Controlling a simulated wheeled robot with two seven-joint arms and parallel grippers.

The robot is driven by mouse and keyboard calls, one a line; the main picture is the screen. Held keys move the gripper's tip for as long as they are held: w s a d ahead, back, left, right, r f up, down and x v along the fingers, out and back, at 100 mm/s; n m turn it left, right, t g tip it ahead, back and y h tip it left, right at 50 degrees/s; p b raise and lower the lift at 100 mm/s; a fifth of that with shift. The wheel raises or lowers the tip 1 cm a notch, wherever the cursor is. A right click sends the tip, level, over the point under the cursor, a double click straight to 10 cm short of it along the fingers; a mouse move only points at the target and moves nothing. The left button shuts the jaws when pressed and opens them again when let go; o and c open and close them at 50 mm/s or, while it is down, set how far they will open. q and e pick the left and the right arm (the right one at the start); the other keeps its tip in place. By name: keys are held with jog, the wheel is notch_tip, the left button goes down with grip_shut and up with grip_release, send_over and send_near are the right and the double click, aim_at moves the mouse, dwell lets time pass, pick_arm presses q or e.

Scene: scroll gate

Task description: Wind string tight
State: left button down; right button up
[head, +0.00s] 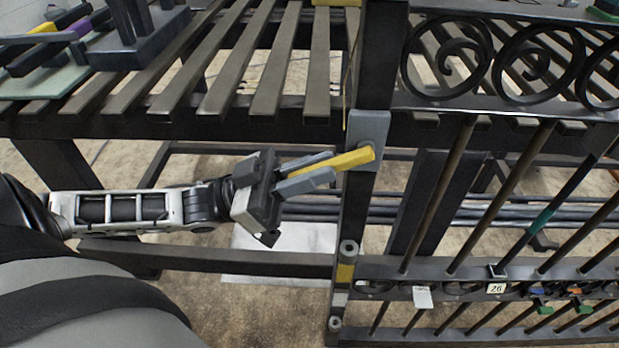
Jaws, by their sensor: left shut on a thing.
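My left gripper (308,174) reaches in from the left and is shut on a yellow handle (352,160). The handle's free end sticks out past the fingertips, in front of the dark gate post (355,210). A grey plate (368,127) sits on the post just above the handle; I cannot tell how the two are joined. A thin yellowish line, perhaps the string (345,85), runs down beside the post above the plate. My right gripper is not in view.
The dark metal gate (480,108) with scrolls and slanted bars fills the right side. A slatted bench (215,95) stands behind, with tools and a dark block on its left. A tag reading 26 (496,288) hangs lower right.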

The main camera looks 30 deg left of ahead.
pick_arm(q)
jog(key=shift+w+d+f+t+h+b, duration=0.1)
jog(key=shift+d+f+t+h+b, duration=0.15)
jog(key=shift+f+h+b, duration=0.4)
jog(key=shift+r+t, duration=0.1)
jog(key=shift+t, duration=0.15)
jog(key=c, duration=1.4)
grip_release()
jog(key=shift+r, duration=0.1)
